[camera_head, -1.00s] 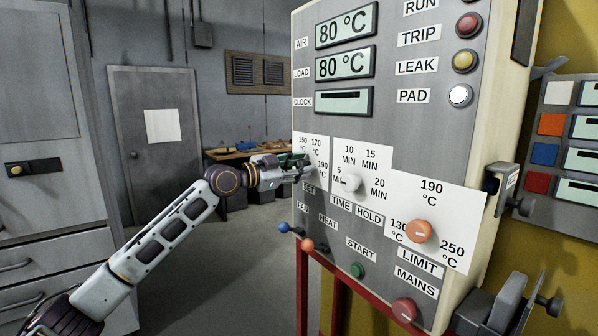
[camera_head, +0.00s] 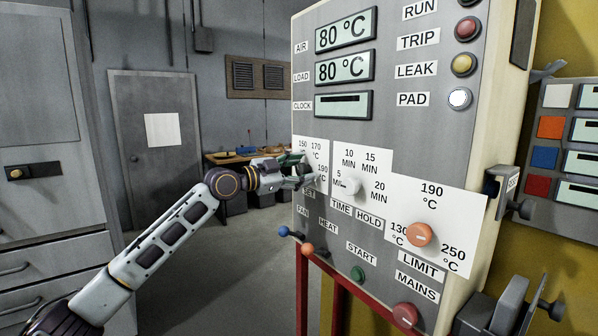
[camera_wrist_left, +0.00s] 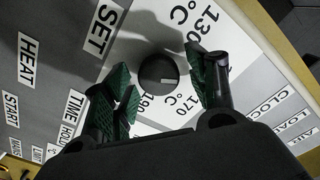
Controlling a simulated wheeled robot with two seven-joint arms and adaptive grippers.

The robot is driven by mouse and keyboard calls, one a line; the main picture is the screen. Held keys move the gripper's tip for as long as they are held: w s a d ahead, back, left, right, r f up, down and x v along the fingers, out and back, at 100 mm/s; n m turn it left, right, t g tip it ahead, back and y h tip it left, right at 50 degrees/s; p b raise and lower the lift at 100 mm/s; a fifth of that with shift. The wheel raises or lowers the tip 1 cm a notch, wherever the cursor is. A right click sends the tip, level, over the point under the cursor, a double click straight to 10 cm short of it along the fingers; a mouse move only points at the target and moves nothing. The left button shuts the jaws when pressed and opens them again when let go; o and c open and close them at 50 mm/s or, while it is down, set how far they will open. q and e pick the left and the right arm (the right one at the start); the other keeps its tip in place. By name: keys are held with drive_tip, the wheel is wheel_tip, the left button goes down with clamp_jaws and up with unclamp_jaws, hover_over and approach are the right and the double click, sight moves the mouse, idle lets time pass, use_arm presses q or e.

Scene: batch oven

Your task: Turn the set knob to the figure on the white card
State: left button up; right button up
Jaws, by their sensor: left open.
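The set knob (camera_wrist_left: 158,72) is dark and round with a short white mark, on a white dial plate printed with 130, 170 and 190 °C in the left wrist view. My left gripper (camera_wrist_left: 160,78) is open, with its green-padded fingers on either side of the knob; I cannot tell whether they touch it. A white sheet (camera_head: 162,129) hangs on the grey door, with no readable figure. My right gripper is out of view.
The control panel (camera_head: 400,140) also carries the white time knob (camera_head: 349,184), the orange limit knob (camera_head: 419,234), the green start button (camera_head: 358,273) and the red mains knob (camera_head: 405,314). Blue (camera_head: 284,231) and orange (camera_head: 308,248) levers stick out below the dial. Open floor lies left of the panel.

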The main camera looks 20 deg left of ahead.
use_arm(q)
drive_tip(key=v, duration=1.2)
idle(0.8)
drive_tip(key=shift+n, duration=0.3)
idle(0.5)
